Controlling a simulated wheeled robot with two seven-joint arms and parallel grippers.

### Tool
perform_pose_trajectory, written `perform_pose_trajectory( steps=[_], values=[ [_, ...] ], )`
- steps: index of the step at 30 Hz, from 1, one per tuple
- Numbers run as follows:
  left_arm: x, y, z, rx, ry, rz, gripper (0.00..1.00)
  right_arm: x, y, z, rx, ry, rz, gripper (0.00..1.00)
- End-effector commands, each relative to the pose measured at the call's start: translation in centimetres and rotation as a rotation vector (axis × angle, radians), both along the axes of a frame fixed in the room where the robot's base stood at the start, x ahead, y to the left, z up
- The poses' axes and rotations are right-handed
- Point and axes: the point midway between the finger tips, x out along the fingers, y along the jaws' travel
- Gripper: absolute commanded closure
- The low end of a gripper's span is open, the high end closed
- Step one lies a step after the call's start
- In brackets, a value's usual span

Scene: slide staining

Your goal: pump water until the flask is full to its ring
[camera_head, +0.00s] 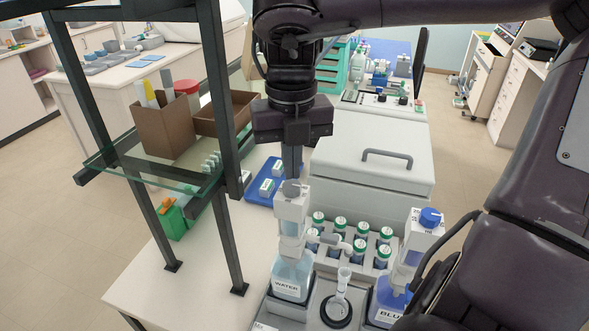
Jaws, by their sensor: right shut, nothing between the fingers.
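The clear water bottle (290,280), labelled WATER, stands upright at the front of the bench with a tall dispenser (290,208) on it. A spout reaches from the dispenser to the right. A small clear flask (338,303) with a narrow neck stands below the spout, over a dark round base. Its water level and ring are too small to make out. My right gripper (292,176) is shut and empty, pointing down directly over the grey dispenser top (291,188). I cannot tell whether the fingertips touch it. My left gripper is not in view.
A blue-capped bottle labelled BLUE (388,300) stands right of the flask. Several green-capped bottles (340,225) stand in a rack behind. A large white lidded box (370,150) is further back. A glass shelf (150,165) on dark posts stands left. The bench front left is clear.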

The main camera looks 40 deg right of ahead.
Motion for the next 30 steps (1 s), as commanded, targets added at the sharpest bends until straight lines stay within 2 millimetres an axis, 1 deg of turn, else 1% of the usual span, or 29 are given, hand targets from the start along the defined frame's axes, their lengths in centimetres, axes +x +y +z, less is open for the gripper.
perform_pose_trajectory(
  steps=[17, 30],
  values=[
    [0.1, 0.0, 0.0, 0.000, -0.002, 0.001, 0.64, 0.0, 0.0, -0.1, 0.000, 0.000, 0.000, 1.00],
    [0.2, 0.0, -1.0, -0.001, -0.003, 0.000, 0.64, 0.0, 0.0, -1.5, 0.000, 0.001, 0.000, 1.00]
  ],
)
